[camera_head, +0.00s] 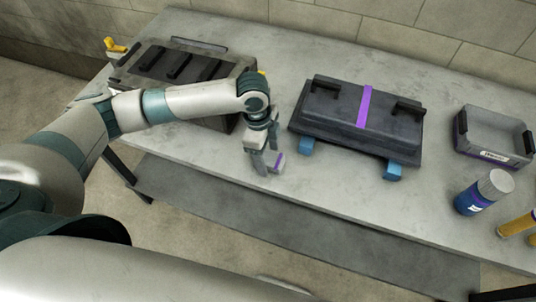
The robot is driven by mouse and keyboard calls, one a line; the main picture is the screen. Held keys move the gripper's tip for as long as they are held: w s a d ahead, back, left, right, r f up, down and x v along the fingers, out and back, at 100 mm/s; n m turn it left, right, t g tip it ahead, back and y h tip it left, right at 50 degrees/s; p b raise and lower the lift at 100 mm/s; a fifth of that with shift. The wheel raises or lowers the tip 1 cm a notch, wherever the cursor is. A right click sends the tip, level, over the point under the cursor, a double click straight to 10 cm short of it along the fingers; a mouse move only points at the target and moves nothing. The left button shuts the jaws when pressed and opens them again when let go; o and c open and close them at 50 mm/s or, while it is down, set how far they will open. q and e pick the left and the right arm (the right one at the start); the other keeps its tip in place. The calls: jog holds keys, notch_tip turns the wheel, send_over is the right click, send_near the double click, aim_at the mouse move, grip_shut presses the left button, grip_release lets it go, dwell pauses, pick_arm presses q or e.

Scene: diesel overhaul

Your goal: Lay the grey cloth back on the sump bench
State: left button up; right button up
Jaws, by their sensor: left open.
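The bench (235,150) is a long light-grey table running across the view. My left gripper (264,165) reaches in from the left and points down over the bench's front part, between two dark units. Its fingers are apart. No other cloth is clearly seen. My right gripper is not in view.
A dark lidded case with a purple band (365,105) stands on blue blocks (393,171) right of the gripper. A dark ribbed box (180,62) is behind my left arm.

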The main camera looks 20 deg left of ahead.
pick_arm(q)
notch_tip(320, 180, up, 12)
jog(key=a+b, duration=0.1)
jog(key=b, duration=0.1)
jog(key=shift+a+f+b, duration=0.15)
jog(key=shift+a+b, duration=0.2)
jog(key=shift+a, duration=0.05)
dwell(0.6)
